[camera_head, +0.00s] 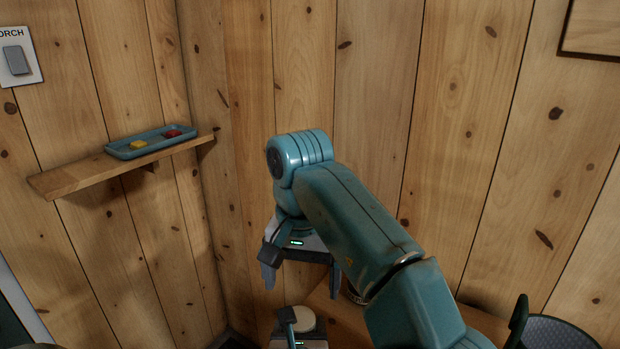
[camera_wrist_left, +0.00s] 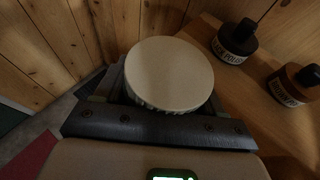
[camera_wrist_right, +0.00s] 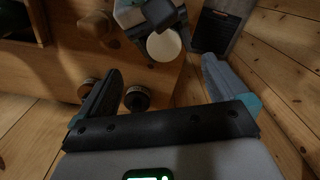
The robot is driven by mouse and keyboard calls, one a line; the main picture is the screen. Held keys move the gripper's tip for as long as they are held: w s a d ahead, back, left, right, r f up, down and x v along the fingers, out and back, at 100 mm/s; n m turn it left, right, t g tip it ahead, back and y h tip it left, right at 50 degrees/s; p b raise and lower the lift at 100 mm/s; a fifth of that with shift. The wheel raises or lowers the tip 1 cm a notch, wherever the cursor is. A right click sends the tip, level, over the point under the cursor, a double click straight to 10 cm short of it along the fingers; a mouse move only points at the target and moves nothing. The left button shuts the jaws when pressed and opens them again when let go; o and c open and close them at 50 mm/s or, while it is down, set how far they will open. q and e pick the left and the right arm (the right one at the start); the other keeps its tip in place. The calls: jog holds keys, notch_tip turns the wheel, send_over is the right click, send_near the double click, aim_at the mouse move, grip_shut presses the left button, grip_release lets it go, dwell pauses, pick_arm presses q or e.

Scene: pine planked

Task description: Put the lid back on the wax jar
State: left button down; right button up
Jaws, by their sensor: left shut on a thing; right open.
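A round cream lid (camera_wrist_left: 170,72) with a ridged edge is in my left gripper (camera_head: 290,322), which is shut on it low in the head view. The lid's flat top faces the left wrist camera, and it also shows in the right wrist view (camera_wrist_right: 163,45). My right gripper (camera_head: 301,281) is open and empty, above and close to the left one. In the right wrist view the lid is beyond its fingertips.
A wall shelf (camera_head: 75,178) at left bears a blue tray (camera_head: 152,144) with a yellow and a red piece. Plank walls meet in a corner behind my grippers.

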aim_at(300, 318)
jog(key=shift+s+d+f, duration=0.15)
jog(key=shift+d+f, duration=0.1)
jog(key=shift+f, duration=0.05)
jog(key=f, duration=0.5)
jog(key=a+f, duration=0.1)
jog(key=f, duration=0.1)
jog(key=shift+w+f, duration=0.2)
notch_tip(300, 318, up, 8)
jog(key=shift+f, duration=0.1)
jog(key=w+d+r+m+t+h, duration=0.25)
jog(key=w+d+r+t, duration=0.2)
jog(key=w, duration=0.25)
jog(key=w+d+r+m+t+h, duration=0.1)
jog(key=w+d+r+t+h, duration=0.3)
jog(key=w, duration=0.4)
jog(key=w+a+r+n+t+y, duration=0.1)
jog(key=w+a+r+t+y, duration=0.1)
jog(key=r+t, duration=0.3)
jog(key=w+a+r+n+t+y, duration=0.1)
jog(key=w+a+r+t+y, duration=0.1)
jog(key=r+t, duration=0.3)
notch_tip(300, 318, up, 2)
jog(key=shift+w+a+r, duration=0.2)
jog(key=shift+w+a, duration=0.4)
jog(key=shift+a, duration=0.3)
jog(key=shift+n+y, duration=0.25)
pick_arm(q)
jog(key=shift+c, duration=0.2)
grip_release()
